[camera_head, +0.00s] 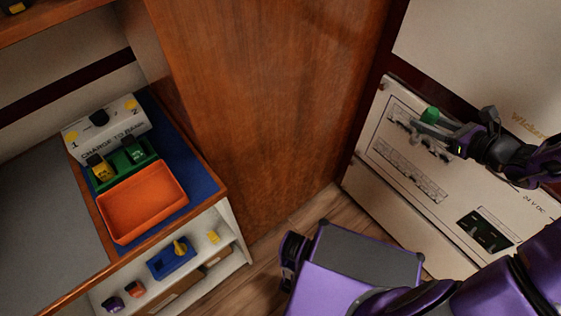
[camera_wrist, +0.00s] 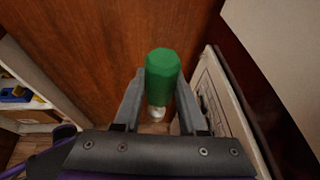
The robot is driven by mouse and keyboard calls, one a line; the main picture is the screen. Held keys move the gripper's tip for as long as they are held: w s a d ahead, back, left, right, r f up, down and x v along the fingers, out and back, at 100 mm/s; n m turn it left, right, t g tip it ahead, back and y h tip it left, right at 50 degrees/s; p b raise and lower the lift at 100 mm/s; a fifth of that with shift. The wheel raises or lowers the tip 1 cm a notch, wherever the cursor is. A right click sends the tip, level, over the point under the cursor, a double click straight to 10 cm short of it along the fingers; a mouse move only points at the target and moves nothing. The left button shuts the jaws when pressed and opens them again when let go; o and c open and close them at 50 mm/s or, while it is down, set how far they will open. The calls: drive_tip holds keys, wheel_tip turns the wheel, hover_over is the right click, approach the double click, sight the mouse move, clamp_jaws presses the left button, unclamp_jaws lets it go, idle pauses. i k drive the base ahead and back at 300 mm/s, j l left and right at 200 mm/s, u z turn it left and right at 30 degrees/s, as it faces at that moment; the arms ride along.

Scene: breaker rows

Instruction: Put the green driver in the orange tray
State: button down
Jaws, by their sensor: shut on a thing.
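The green driver (camera_wrist: 163,76) is held between the fingers of my gripper (camera_wrist: 158,110) in the wrist view, its green handle standing up past the fingertips. In the head view the driver's green end (camera_head: 430,115) shows at the tip of my gripper (camera_head: 436,126), in front of the white breaker panel at the right. The driver's lower part is mostly hidden by the gripper. The orange tray (camera_head: 143,203) lies on the blue mat at the left, far from my gripper. It looks empty.
A green holder (camera_head: 125,165) with a yellow item sits behind the tray, beside a white switch box (camera_head: 104,125). A wooden partition (camera_head: 265,90) stands between the counter and the breaker panel (camera_head: 410,165). Small blue, yellow and orange items sit on the shelf front below.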

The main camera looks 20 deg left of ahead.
sight(145, 202)
drive_tip(key=u, duration=1.15)
drive_tip(key=l+u, duration=0.45)
drive_tip(key=j, duration=0.6)
drive_tip(key=i, duration=0.05)
